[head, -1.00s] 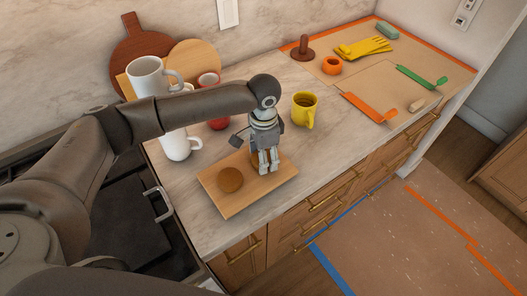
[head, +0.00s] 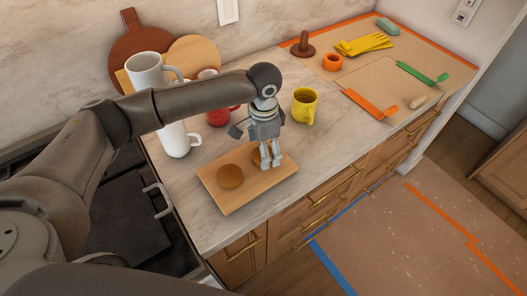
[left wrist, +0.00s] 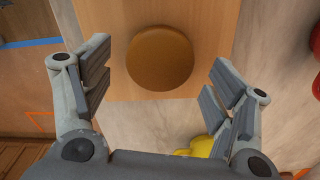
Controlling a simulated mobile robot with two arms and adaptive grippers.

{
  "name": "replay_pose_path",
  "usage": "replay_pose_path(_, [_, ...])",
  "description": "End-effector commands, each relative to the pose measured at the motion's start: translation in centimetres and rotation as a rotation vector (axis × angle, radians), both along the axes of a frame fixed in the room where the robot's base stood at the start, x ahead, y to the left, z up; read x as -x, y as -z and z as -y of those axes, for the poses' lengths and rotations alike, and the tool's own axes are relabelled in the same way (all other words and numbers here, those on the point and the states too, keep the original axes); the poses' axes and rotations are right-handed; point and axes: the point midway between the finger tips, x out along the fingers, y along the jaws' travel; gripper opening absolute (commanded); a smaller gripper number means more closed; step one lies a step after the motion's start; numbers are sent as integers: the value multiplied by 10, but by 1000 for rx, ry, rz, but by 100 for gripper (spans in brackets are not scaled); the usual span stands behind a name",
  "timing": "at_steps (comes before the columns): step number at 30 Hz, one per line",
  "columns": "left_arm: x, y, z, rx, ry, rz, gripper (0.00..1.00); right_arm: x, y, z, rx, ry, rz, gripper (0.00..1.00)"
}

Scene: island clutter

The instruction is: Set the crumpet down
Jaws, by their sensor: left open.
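A round brown crumpet (left wrist: 160,57) lies flat on the wooden board (left wrist: 210,20) in the left wrist view, between my spread fingers and touching neither. My left gripper (left wrist: 159,85) is open. In the head view, my left gripper (head: 271,166) points down over the right part of the board (head: 240,202). It partly hides this crumpet (head: 257,157). A second round brown bun (head: 230,176) lies on the left part of the board. My right gripper is not in view.
A yellow mug (head: 305,106) stands behind and right of the board. White mugs (head: 175,140) and a red mug (head: 217,117) stand behind it to the left. An orange-handled tool (head: 369,106) and yellow gloves (head: 362,46) lie farther right. Bare counter lies right of the board.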

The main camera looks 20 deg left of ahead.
Motion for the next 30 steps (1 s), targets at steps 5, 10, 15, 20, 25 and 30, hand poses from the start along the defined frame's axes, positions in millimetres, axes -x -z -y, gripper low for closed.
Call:
replay_pose_path(5, [-1, -37, 0, 2, 1, 5, 80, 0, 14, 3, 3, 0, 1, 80])
replay_pose_path(10, [-1, -72, 0, 2, 0, 4, 80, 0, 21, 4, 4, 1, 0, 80])
replay_pose_path(15, [-1, -95, 0, 1, -1, 2, 80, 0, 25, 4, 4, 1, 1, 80])
replay_pose_path(20, [0, -104, 0, 0, -1, 0, 80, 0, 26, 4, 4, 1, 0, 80])
replay_pose_path(25, [0, -105, 0, 1, -1, -1, 80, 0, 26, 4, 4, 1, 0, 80])
replay_pose_path(30, [0, -104, 0, 1, -1, -1, 80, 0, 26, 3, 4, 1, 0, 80])
